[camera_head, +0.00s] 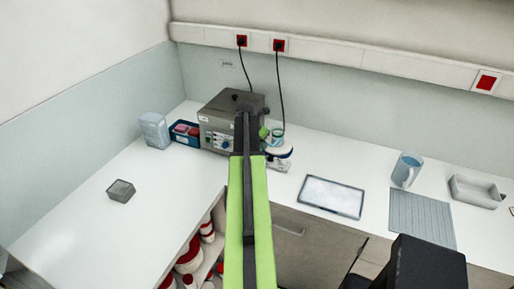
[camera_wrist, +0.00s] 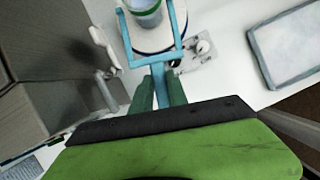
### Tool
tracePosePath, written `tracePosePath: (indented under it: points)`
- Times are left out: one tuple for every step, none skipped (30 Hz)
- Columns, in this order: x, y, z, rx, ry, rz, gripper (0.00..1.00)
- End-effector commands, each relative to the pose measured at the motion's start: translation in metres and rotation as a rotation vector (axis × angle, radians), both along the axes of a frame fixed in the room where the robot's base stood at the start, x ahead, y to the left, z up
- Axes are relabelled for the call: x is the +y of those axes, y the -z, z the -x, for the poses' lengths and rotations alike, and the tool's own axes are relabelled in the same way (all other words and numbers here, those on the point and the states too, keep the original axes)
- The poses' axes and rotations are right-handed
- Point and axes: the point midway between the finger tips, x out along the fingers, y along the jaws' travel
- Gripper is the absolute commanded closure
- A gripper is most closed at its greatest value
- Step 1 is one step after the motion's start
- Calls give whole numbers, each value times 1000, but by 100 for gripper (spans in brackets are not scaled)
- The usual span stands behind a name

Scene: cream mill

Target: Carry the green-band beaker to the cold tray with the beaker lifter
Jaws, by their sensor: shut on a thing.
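My gripper (camera_wrist: 160,92) is shut on the handle of the blue beaker lifter (camera_wrist: 158,58). The lifter's two prongs lie on either side of the green-band beaker (camera_wrist: 146,14), which is cut off by the top edge of the wrist view. The beaker (camera_head: 277,138) is over a round white plate (camera_wrist: 152,42) beside the grey machine; whether it is lifted off the plate I cannot tell. A flat pale-blue tray (camera_head: 331,196) with a dark rim, which looks like the cold tray, lies empty to the right. It also shows in the wrist view (camera_wrist: 292,45). My arm hides most of the gripper in the head view.
The grey machine (camera_head: 218,128) stands close on the left. Right of the flat tray are a blue mug (camera_head: 406,169), a ribbed grey mat (camera_head: 422,217) and an open grey tray (camera_head: 474,191). A small grey box (camera_head: 120,190) sits on the left counter. Two cords hang behind.

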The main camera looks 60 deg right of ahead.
Motion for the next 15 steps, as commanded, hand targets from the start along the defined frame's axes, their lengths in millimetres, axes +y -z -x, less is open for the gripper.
tracePosePath:
  points:
    - [-6, 0, 1, 0, 1, 0, 100]
    - [-8, 0, 1, -1, 2, 0, 100]
    - [-11, 0, 2, 0, 2, 0, 100]
    - [-14, 0, 2, 0, 2, 0, 100]
    - [-16, 0, 3, 0, 2, 0, 100]
    - [-19, 0, 3, 0, 2, 0, 100]
    - [-21, 0, 4, 1, 1, 0, 100]
    - [-24, 0, 4, 1, 1, 0, 100]
    - [-27, 0, 5, 1, 1, 0, 100]
    - [-29, 0, 5, 1, 0, 0, 100]
    - [-32, 0, 6, 1, 0, 0, 100]
    - [-35, 0, 6, 1, 1, 0, 100]
    - [-37, 0, 7, 1, 1, 0, 100]
    - [-39, 0, 7, 1, 1, 0, 100]
    - [-42, 0, 8, 0, 2, 0, 100]
